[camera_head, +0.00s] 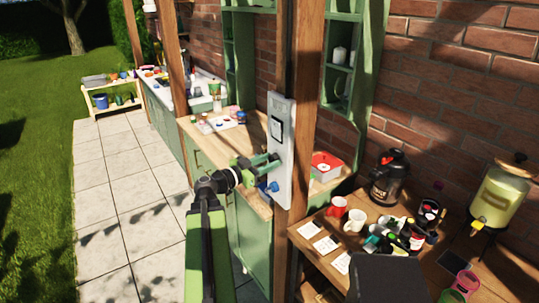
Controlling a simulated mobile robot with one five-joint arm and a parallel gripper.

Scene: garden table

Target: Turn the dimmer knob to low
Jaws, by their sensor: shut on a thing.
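A tall pale control panel (284,112) is fixed to the wooden post in the middle of the view. It has a dark-framed square (276,129) in its upper half. A blue part (269,188) sticks out low on its front. My gripper (269,162), with green fingers, reaches the panel's front between these two. It is shut at the spot where a knob sits. The fingers hide the dimmer knob, so its pointer and setting cannot be read.
A wooden table (314,268) at the right holds cups, a black kettle (389,177), bottles and a yellow-green dispenser (499,196). The wooden post (304,60) stands beside my gripper. A green-fronted counter (247,238) runs behind. The paved path (115,190) at left is clear.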

